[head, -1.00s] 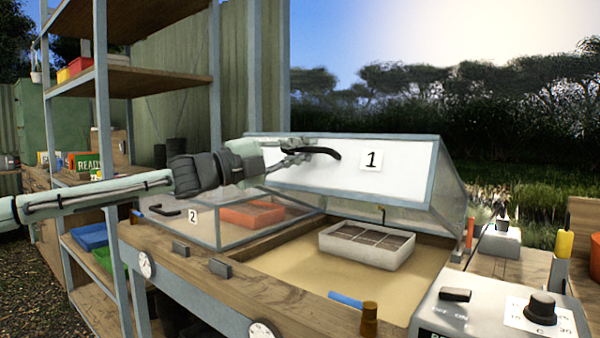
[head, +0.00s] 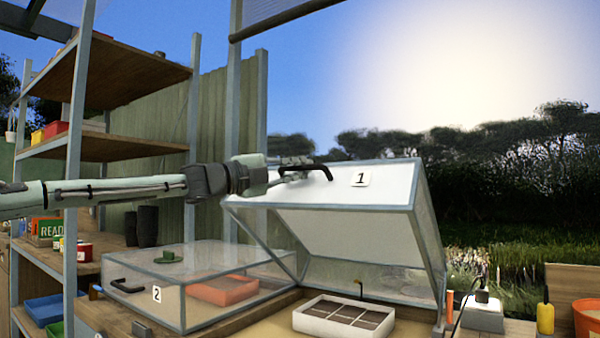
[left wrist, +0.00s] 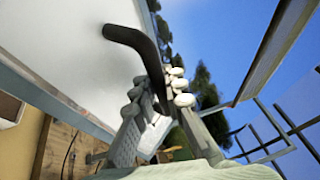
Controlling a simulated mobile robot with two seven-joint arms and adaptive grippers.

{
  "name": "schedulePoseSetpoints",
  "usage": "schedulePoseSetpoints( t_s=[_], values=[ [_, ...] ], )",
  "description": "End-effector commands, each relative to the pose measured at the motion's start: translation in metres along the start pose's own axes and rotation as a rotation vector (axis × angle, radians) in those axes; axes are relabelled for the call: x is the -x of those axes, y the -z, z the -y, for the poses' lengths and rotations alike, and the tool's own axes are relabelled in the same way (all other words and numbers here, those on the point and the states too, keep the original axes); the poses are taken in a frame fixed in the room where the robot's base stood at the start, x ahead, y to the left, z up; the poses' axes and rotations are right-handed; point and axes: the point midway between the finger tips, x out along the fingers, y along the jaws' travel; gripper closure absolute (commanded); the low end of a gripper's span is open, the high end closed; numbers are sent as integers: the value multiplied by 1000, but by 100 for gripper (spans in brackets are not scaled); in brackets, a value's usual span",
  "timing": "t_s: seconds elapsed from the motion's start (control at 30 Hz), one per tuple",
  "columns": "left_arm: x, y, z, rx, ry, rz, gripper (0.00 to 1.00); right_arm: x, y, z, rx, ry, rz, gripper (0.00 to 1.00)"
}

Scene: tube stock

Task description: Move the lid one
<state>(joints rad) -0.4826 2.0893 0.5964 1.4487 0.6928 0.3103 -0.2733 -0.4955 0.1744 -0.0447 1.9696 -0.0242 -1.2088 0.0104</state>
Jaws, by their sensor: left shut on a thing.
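Lid one (head: 345,190) is a pale panel in a grey frame, with a "1" label (head: 360,178) and a black handle (head: 312,170). It is tilted up, its front edge raised well above the frame below. My left gripper (head: 297,170) is shut on the black handle at the lid's left part. In the left wrist view the handle (left wrist: 135,42) runs in between the two fingers (left wrist: 158,95), and the white lid face (left wrist: 70,50) fills the upper left. My right gripper is not in view.
Lid two (head: 205,262), clear with a "2" label, lies closed at left with an orange tray (head: 225,290) under it. A white seed tray (head: 343,318) sits below lid one. Shelving (head: 120,70) stands at left. A metal post and roof edge show overhead.

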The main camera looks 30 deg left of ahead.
Motion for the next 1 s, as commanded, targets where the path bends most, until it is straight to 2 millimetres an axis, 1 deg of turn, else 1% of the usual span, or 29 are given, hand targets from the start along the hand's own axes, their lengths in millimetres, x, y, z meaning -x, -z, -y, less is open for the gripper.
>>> schedulePoseSetpoints(
  t_s=[0.03, 0.1, 0.13, 0.3, 0.33, 0.67, 0.77, 1.0],
  values=[
    [0, 0, 4, 0, 7, 0, 100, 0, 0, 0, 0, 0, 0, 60],
    [1, 0, 4, 0, 7, 0, 100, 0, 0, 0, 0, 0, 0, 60],
    [1, 0, 4, 0, 7, 0, 90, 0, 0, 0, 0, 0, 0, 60],
    [1, 0, 3, -1, 5, 1, 69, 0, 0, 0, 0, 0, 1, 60],
    [1, 0, 3, -1, 5, 1, 67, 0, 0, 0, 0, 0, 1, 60],
    [3, -1, 1, -1, 2, 1, 67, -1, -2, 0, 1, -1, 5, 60],
    [12, -1, 2, -1, 3, 2, 67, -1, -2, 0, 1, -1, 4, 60],
    [52, 0, 4, -1, 8, 1, 67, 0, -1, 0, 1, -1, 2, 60]
  ],
)
